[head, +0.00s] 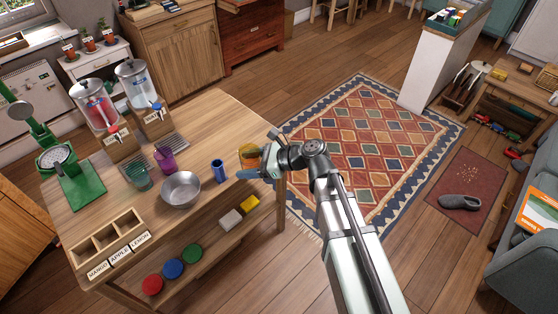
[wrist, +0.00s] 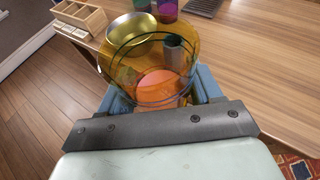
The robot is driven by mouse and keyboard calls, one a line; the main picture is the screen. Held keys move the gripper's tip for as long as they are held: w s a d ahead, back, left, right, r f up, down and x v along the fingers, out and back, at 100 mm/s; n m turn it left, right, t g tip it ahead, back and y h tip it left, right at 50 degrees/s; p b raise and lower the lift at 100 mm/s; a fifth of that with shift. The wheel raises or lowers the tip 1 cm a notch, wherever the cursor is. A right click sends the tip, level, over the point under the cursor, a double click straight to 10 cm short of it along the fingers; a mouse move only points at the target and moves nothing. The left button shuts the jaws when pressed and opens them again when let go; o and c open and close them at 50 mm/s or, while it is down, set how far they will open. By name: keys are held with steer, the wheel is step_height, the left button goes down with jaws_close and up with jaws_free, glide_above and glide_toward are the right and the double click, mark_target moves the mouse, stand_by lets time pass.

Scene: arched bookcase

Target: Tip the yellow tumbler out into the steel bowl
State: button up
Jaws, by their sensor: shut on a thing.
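The yellow tumbler (head: 249,155) is see-through and is near the right edge of the wooden table. My gripper (head: 264,167) is shut on it, with a blue finger on either side in the wrist view (wrist: 160,92). The tumbler looks about upright; I cannot tell if its base touches the table. Inside the tumbler (wrist: 108,62) shows a round orange patch low down; I cannot tell what it is. The steel bowl (head: 180,190) stands on the table left of the gripper, apart from the tumbler. In the wrist view the bowl (wrist: 122,35) shows beyond the tumbler, tinted yellow.
A blue tumbler (head: 219,171) stands between bowl and gripper. A purple tumbler (head: 165,159) and a green tumbler (head: 139,176) stand behind the bowl. Two drink dispensers (head: 98,106) are at the back.

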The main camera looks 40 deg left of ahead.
steer(key=s+a+n+g+h, duration=0.2)
steer(key=s+a+n, duration=0.1)
steer(key=s+a, duration=0.9)
steer(key=s+a+n+y, duration=0.2)
steer(key=s+a+n, duration=0.1)
steer(key=a+n, duration=0.3)
steer(key=shift+s+d+r+n+g+y, duration=0.3)
steer(key=shift+r+n+y, duration=0.5)
steer(key=shift+n, duration=1.65)
steer(key=shift+s+d+r+n+g+y, duration=0.1)
steer(key=shift+d+r+n+g+y, duration=0.65)
steer(key=shift+n, duration=1.65)
steer(key=shift+s+r+n+g+y, duration=0.15)
steer(key=shift+r+n+y, duration=0.7)
steer(key=shift+n, duration=1.6)
steer(key=shift+f, duration=0.25)
